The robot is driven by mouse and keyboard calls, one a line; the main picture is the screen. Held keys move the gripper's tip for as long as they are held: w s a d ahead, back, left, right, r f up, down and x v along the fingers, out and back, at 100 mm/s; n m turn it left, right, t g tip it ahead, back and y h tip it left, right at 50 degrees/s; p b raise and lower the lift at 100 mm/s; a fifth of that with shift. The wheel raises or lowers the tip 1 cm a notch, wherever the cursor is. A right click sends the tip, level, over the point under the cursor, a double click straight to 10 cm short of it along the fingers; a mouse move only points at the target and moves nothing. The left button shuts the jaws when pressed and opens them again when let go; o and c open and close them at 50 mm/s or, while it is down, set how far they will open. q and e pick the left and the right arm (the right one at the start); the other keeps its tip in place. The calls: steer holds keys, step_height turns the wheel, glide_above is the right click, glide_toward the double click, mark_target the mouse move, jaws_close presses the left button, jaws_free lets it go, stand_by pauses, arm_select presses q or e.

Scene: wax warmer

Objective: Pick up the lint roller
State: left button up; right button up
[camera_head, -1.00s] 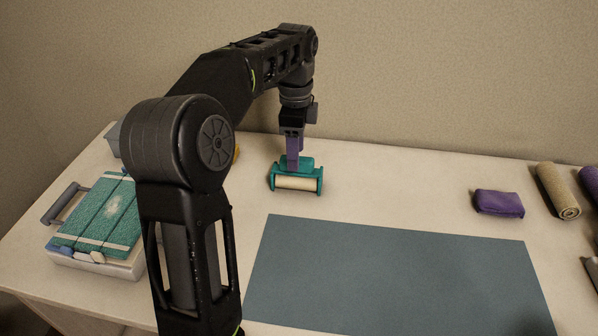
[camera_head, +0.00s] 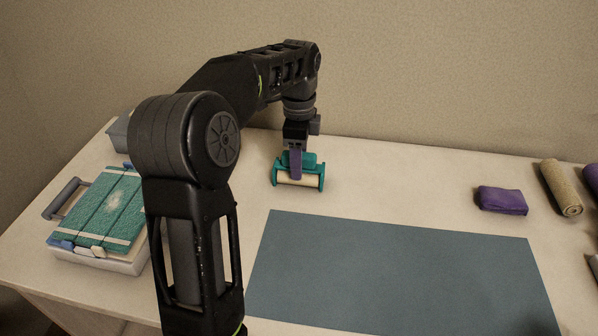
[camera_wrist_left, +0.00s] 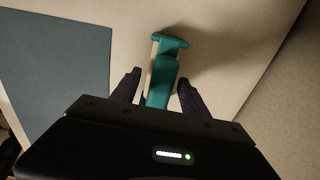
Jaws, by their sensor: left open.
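The lint roller (camera_head: 290,180), teal with a cream roll, lies on the table behind the blue-grey mat. It also shows in the left wrist view (camera_wrist_left: 160,75), running between my fingers. My left gripper (camera_head: 296,175) points down over it, with its purple fingers low at the roller. In the left wrist view my left gripper (camera_wrist_left: 158,85) is open, with one finger on each side of the teal body and gaps visible. The lower end of the roller is hidden by the gripper body there. My right gripper is not in view.
A blue-grey mat (camera_head: 400,275) covers the table's front middle. A purple pouch (camera_head: 502,200) and a tan roll (camera_head: 561,188) lie at the right. A box with a teal cover (camera_head: 105,215) stands at the left. A wall rises behind the table.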

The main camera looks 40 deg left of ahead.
arm_select(q)
step_height(320, 180, down, 4)
steer(key=shift+r, duration=0.15)
steer(key=shift+c, duration=0.3)
jaws_close()
stand_by(0.6)
